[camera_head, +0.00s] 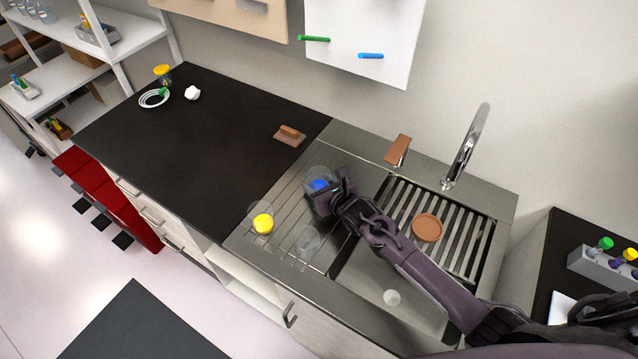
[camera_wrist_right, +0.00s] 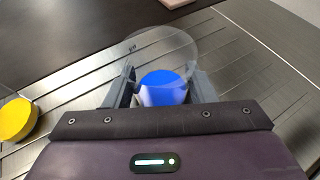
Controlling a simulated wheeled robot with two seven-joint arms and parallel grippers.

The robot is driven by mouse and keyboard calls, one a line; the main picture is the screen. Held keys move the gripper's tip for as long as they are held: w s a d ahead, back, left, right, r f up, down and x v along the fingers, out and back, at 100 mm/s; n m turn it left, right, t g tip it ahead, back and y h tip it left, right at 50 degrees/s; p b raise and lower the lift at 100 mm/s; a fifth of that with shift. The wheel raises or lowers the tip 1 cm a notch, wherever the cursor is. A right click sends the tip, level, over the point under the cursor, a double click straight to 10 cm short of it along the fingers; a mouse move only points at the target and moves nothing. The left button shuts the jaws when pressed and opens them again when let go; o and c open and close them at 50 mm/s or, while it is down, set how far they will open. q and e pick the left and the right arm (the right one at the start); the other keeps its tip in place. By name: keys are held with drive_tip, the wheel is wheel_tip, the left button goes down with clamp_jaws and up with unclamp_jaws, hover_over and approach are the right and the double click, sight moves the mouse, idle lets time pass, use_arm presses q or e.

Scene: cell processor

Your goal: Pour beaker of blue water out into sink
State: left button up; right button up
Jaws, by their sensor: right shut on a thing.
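The beaker of blue water (camera_head: 318,184) is on the ribbed drainboard to the left of the sink. It is a clear glass vessel with blue liquid, and it also shows between the fingers in the right wrist view (camera_wrist_right: 164,88). My right gripper (camera_head: 328,190) is shut on this beaker, one finger on each side. The beaker looks upright; I cannot tell whether its base touches the drainboard. The sink (camera_head: 370,281) is to the right, its basin partly hidden by my right arm. My left gripper is not in view.
A beaker of yellow liquid (camera_head: 263,224) and a clear empty-looking beaker (camera_head: 305,242) stand close by on the drainboard. A slatted rack (camera_head: 463,236) with a round brown dish (camera_head: 428,228) covers part of the sink. The chrome faucet (camera_head: 466,150) rises behind. The black counter is mostly clear.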

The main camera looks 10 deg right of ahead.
drive_tip(key=shift+c, duration=1.3)
drive_tip(key=shift+r+p, duration=1.2)
drive_tip(key=shift+r, duration=0.3)
